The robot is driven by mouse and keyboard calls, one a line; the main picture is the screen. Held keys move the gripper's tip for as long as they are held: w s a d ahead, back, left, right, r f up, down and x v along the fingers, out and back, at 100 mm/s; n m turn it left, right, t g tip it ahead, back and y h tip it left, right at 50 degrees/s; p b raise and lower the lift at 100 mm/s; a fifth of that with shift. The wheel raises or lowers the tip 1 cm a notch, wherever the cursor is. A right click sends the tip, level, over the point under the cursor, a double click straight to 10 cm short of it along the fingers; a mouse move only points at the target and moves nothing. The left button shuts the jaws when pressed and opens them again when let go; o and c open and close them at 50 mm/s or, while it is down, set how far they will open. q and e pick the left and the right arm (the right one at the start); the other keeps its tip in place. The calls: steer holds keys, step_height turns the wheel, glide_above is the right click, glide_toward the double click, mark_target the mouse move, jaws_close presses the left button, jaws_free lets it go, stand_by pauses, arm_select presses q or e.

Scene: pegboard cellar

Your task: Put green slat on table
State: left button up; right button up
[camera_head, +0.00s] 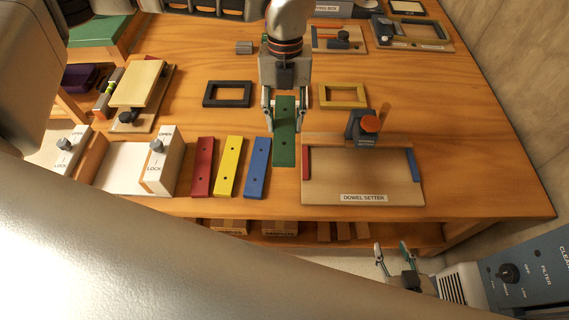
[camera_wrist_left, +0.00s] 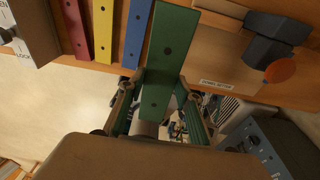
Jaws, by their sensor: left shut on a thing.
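The green slat (camera_head: 284,148) is between the fingers of my left gripper (camera_head: 286,128), which is shut on it. The slat lies lengthwise toward the table's front edge, right of the blue slat (camera_head: 257,168). In the left wrist view the green slat (camera_wrist_left: 168,45) extends out from between the fingers (camera_wrist_left: 157,105). I cannot tell whether it touches the table (camera_head: 440,110). My right gripper (camera_head: 394,256) is open and empty, off the table's front edge at the lower right.
A red slat (camera_head: 202,167) and a yellow slat (camera_head: 228,166) lie left of the blue one. The dowel setter board (camera_head: 340,185) is just right of the green slat. A black frame (camera_head: 228,102) and a yellow frame (camera_head: 358,105) lie behind. A blue machine (camera_head: 525,285) stands lower right.

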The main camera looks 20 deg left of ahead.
arm_select(q)
glide_above(284, 170)
steer(key=f, duration=1.2)
steer(key=shift+w+f, duration=0.25)
steer(key=shift+f, duration=2.55)
steer(key=shift+f, duration=0.1)
steer(key=o, duration=0.9)
steer(key=shift+c, duration=0.2)
steer(key=r, duration=0.4)
steer(key=w+r, duration=0.1)
steer(key=r, duration=0.7)
steer(key=shift+w+a+r, duration=0.1)
steer(key=shift+w+a, duration=0.15)
steer(key=shift+w, duration=0.1)
